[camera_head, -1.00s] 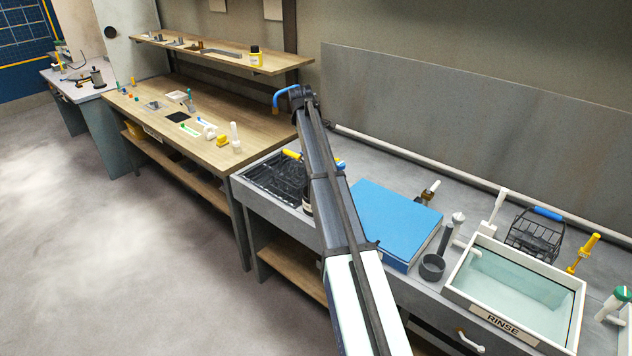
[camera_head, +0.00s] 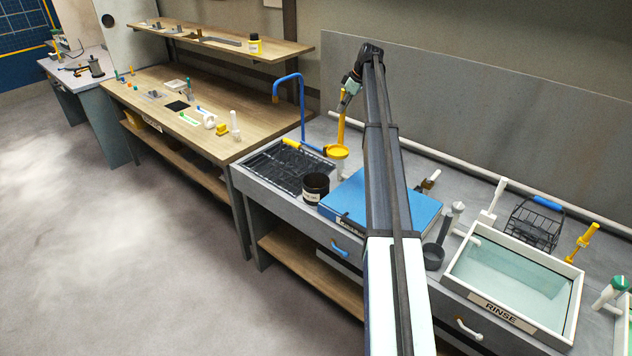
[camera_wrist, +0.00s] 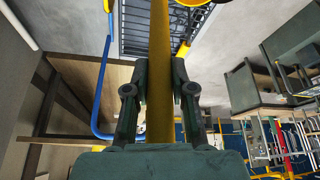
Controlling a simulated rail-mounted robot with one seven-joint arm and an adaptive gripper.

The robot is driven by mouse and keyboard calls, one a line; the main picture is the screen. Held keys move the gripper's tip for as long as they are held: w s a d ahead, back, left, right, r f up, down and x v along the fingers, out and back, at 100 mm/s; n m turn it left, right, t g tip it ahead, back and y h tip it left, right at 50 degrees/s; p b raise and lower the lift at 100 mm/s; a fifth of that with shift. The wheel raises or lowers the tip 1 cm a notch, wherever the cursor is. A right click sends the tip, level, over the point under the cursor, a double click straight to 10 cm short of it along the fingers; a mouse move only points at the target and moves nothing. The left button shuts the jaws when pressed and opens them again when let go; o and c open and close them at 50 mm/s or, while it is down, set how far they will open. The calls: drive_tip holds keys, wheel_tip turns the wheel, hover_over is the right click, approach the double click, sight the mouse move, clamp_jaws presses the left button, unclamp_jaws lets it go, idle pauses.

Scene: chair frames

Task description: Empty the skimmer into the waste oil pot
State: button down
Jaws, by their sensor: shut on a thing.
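The yellow skimmer (camera_head: 337,151) hangs upright with its handle up and its round bowl at the bottom. My gripper (camera_head: 347,100) is shut on the upper handle; in the wrist view my gripper (camera_wrist: 159,88) has a finger on each side of the yellow handle (camera_wrist: 160,45). The bowl is cut off at the top edge there, and what it holds cannot be made out. The waste oil pot (camera_head: 315,188) is a dark, open pot with a white label, on the counter in front of and left of the bowl. The bowl looks higher than the pot.
A blue hooked stand (camera_head: 300,118) rises left of the skimmer. A black grated tray (camera_head: 275,168) with a yellow-handled tool (camera_head: 293,143) lies left of the pot. A blue box (camera_head: 350,206) stands right of the pot, partly behind my arm. A rinse basin (camera_head: 455,285) is further right.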

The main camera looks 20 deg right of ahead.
sight(344, 93)
drive_tip(key=shift+r+p, duration=0.45)
drive_tip(key=shift+r, duration=2.1)
drive_tip(key=shift+f, duration=0.1)
